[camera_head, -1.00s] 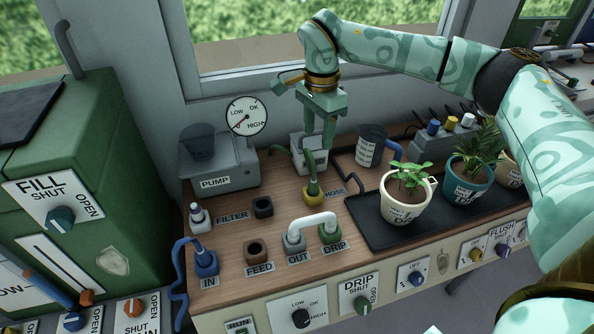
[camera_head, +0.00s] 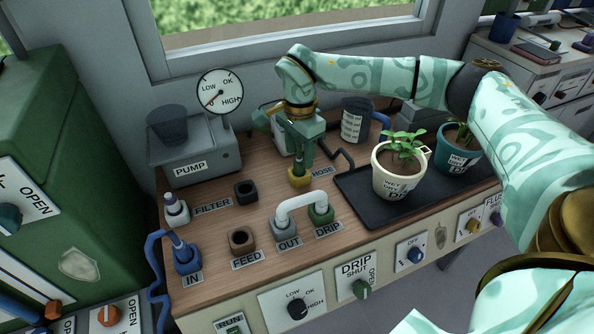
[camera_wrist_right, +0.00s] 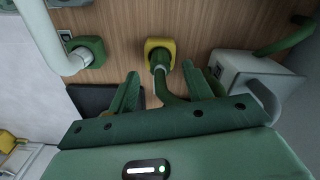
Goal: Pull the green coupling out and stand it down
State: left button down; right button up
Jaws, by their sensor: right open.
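The green coupling (camera_wrist_right: 159,60) sits upright in the yellow square socket (camera_head: 299,180) by the HOSE label. Its green hose bends away from it, in the wrist view toward the gripper body. In the head view my right gripper (camera_head: 302,158) points down just over this socket and partly hides the coupling. In the right wrist view the open fingers (camera_wrist_right: 161,72) stand on either side of the hose and coupling, with gaps on both sides. The yellow socket also shows there (camera_wrist_right: 152,44). My left gripper is not in view.
A white pipe (camera_head: 300,198) joins the OUT and DRIP sockets in front. The pump (camera_head: 195,155) stands left, a grey jug (camera_head: 355,120) behind right. Potted plants stand on a black tray (camera_head: 350,190) to the right. Bare wood lies around the empty FEED socket (camera_head: 241,240).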

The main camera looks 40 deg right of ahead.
aim_at(299, 168)
notch_tip(299, 168, down, 3)
jog(key=shift+w+r, duration=0.1)
jog(key=shift+r, duration=0.2)
grip_shut()
